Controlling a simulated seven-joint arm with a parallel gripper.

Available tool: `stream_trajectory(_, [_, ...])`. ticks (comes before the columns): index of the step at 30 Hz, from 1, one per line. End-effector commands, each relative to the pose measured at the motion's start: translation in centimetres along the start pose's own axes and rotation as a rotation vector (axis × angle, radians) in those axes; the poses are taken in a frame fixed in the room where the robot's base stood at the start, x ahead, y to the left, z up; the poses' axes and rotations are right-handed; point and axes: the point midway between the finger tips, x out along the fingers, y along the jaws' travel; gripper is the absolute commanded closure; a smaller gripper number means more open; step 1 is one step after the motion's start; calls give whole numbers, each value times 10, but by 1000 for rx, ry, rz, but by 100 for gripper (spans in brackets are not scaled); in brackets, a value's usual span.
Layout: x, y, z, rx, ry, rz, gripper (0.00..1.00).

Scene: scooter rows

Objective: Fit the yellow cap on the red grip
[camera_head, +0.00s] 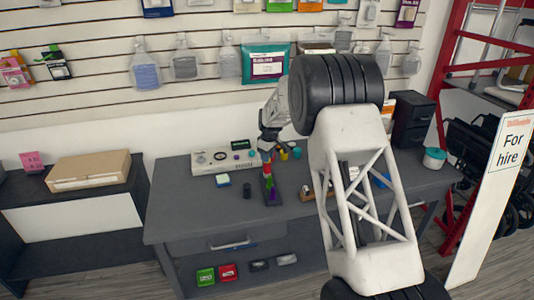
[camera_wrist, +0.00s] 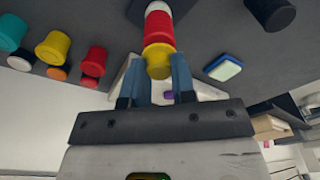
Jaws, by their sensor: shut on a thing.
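My gripper (camera_wrist: 158,74) is shut on a yellow cap (camera_wrist: 158,62), with one blue finger on each side of it. Directly beyond the cap, in line with it, is a red piece (camera_wrist: 158,26) with a pale end, which looks like the red grip. The cap and the red piece appear to meet; I cannot tell whether the cap is seated. In the head view my gripper (camera_head: 267,150) is over the workbench, above a small upright red part (camera_head: 268,168) with green and purple below it. The cap is not clear there.
A second yellow piece (camera_wrist: 52,48), a red one (camera_wrist: 95,62) and a teal one (camera_wrist: 12,32) stand to one side in the wrist view. A blue-and-white block (camera_wrist: 223,67) and a dark cylinder (camera_wrist: 270,12) are opposite. A pale device (camera_head: 222,160) is on the bench (camera_head: 200,205).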

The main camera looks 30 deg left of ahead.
Motion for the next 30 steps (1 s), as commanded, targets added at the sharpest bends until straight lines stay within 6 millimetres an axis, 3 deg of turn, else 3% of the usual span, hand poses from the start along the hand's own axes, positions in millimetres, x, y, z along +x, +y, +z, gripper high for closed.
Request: stream_trajectory(30, [8, 0, 1, 0, 0, -1, 97])
